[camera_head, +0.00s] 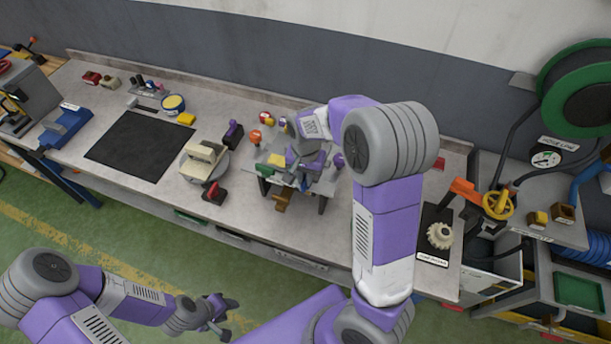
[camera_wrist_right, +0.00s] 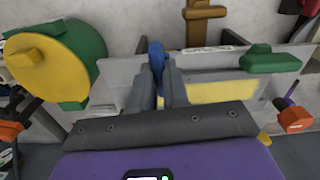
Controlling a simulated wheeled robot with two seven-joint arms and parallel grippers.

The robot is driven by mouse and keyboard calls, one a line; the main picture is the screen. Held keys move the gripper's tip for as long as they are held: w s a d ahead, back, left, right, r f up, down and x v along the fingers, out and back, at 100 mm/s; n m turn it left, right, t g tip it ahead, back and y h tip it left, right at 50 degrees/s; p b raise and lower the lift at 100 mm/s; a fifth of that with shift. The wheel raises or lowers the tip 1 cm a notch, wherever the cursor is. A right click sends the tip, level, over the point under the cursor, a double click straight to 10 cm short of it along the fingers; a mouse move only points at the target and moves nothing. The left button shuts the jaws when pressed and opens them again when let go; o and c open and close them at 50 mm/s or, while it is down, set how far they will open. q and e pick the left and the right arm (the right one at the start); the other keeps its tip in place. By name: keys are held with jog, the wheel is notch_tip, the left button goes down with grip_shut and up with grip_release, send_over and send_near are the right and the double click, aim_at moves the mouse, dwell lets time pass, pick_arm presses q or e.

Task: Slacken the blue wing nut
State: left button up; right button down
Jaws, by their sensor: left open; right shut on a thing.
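The blue wing nut (camera_wrist_right: 156,51) shows in the right wrist view, standing upright in front of a pale plate. My right gripper (camera_wrist_right: 157,72) is shut on it, with its two grey fingers on either side of its lower part. In the head view my right arm reaches over a small fixture (camera_head: 278,160) on the bench; the wing nut and fingertips cannot be made out there. My left gripper (camera_head: 229,317) is open and empty at the lower left, over the floor in front of the bench, away from the fixture.
In the right wrist view a yellow and green round part (camera_wrist_right: 50,62), a green handle (camera_wrist_right: 271,59) and an orange knob (camera_wrist_right: 296,117) surround the wing nut. On the bench, a turntable (camera_head: 192,165) stands left of the fixture. A black mat (camera_head: 128,146) is bare.

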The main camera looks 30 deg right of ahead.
aim_at(305, 179)
jog(key=n, duration=0.4)
jog(key=n+b, duration=0.1)
jog(key=n, duration=0.3)
jog(key=shift+n, duration=0.4)
jog(key=n, duration=0.4)
jog(key=shift+n, duration=1.8)
jog(key=shift+r+n, duration=0.1)
jog(key=shift+n, duration=0.2)
jog(key=c, duration=1.1)
grip_release()
notch_tip(305, 179, up, 8)
jog(key=shift+f, duration=0.25)
